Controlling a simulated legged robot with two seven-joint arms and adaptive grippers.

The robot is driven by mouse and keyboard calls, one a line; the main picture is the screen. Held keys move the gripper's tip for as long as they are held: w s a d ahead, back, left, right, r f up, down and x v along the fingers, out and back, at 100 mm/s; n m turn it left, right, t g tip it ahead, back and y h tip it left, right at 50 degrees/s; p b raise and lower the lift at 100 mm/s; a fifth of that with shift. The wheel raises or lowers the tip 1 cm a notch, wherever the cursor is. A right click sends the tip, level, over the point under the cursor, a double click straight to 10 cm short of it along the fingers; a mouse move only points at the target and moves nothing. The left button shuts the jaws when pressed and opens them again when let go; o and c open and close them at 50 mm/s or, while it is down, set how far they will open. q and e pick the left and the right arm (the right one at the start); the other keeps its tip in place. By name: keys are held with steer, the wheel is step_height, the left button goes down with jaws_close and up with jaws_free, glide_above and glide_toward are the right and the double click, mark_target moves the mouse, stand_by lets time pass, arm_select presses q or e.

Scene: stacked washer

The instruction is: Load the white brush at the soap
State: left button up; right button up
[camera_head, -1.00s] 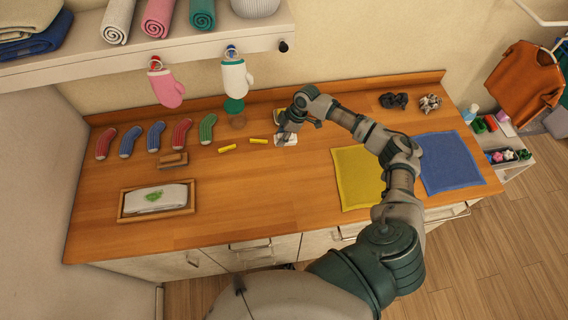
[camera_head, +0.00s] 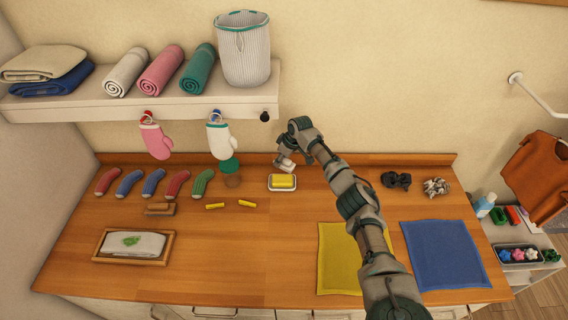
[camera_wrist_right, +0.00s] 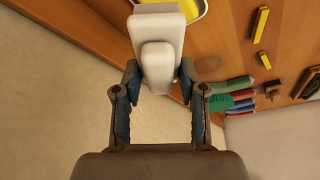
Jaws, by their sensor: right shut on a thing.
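My right gripper (camera_head: 285,158) is shut on the white brush (camera_head: 288,166), which is held just behind the soap in the head view. In the right wrist view the brush (camera_wrist_right: 157,62) sits between the fingertips (camera_wrist_right: 160,82), its blocky end pointing away from me. The yellow soap (camera_head: 282,180) lies in a pale dish (camera_head: 283,189) on the wooden counter. A yellow edge of the soap shows beside the brush in the wrist view (camera_wrist_right: 194,10). Whether brush and soap touch, I cannot tell. My left gripper is not in view.
Left of the soap are two yellow sticks (camera_head: 215,206), a wooden brush (camera_head: 160,209), a green and brown round item (camera_head: 230,168) and several socks (camera_head: 154,182). A tray (camera_head: 133,261) stands front left. Yellow (camera_head: 336,255) and blue (camera_head: 442,254) cloths lie right.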

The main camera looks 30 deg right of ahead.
mark_target(281, 168)
steer(key=shift+a+f+b, duration=0.1)
steer(key=shift+a+b, duration=0.2)
steer(key=shift+a, duration=0.3)
steer(key=f+b, duration=0.1)
steer(key=a+f+b, duration=0.1)
steer(key=f+b, duration=0.1)
steer(key=d+f+b, duration=0.1)
steer(key=f+b, duration=0.1)
steer(key=shift+d+f, duration=0.35)
steer(key=shift+d, duration=0.05)
steer(key=shift+d+f, duration=0.1)
steer(key=shift+d, duration=0.1)
steer(key=shift+a+r, duration=0.35)
steer(key=shift+a, duration=0.7)
steer(key=shift+d, duration=0.3)
steer(key=shift+d+f, duration=0.4)
steer(key=shift+d, duration=0.2)
steer(key=shift+a+b, duration=0.3)
steer(key=shift+a, duration=0.45)
steer(key=shift+s+d+f, duration=0.1)
steer(key=shift+d+f, duration=0.2)
steer(key=shift+d, duration=0.25)
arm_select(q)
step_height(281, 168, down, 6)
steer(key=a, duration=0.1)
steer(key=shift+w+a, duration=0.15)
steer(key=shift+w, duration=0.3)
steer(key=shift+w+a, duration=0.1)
arm_select(e)
steer(key=shift+a, duration=0.25)
